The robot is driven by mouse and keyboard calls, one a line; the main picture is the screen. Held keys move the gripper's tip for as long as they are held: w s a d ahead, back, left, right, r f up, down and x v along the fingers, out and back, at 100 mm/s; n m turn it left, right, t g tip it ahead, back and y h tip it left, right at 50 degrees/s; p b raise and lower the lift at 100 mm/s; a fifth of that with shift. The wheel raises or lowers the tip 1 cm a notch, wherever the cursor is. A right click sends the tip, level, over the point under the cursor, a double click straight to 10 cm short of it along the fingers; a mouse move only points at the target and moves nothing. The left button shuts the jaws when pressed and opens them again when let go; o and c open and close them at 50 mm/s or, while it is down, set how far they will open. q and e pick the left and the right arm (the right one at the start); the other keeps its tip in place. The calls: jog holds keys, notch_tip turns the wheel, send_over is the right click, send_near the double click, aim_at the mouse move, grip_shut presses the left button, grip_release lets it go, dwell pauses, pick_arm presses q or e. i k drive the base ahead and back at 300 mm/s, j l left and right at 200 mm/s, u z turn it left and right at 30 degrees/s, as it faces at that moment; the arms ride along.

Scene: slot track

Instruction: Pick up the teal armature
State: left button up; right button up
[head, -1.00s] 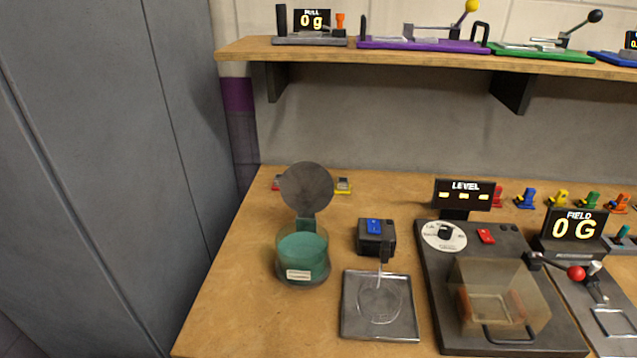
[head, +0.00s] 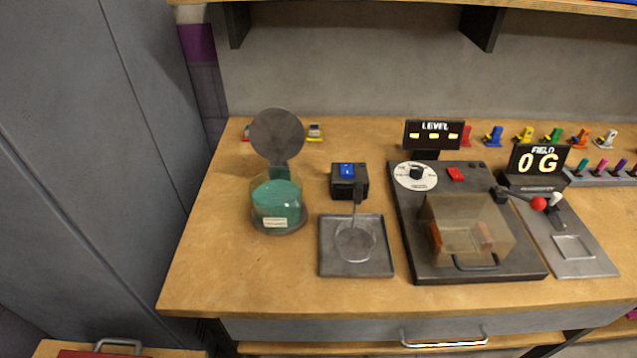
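A small teal-topped piece (head: 583,171) stands in a grey rack (head: 606,180) at the right edge of the bench, beside pink and purple pieces. It is too small to tell for sure that it is the teal armature. Neither of my grippers shows in the head view.
A jar of teal material (head: 277,205) with its round lid raised stands at the left. A metal tray (head: 330,262), a LEVEL unit with a clear cover (head: 468,225) and a FIELD display (head: 538,162) fill the bench. Small coloured pieces line the back. The front strip is clear.

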aim_at(576, 173)
jog(key=l+z, duration=0.15)
jog(key=z, duration=1.4)
jog(key=k+l, duration=0.05)
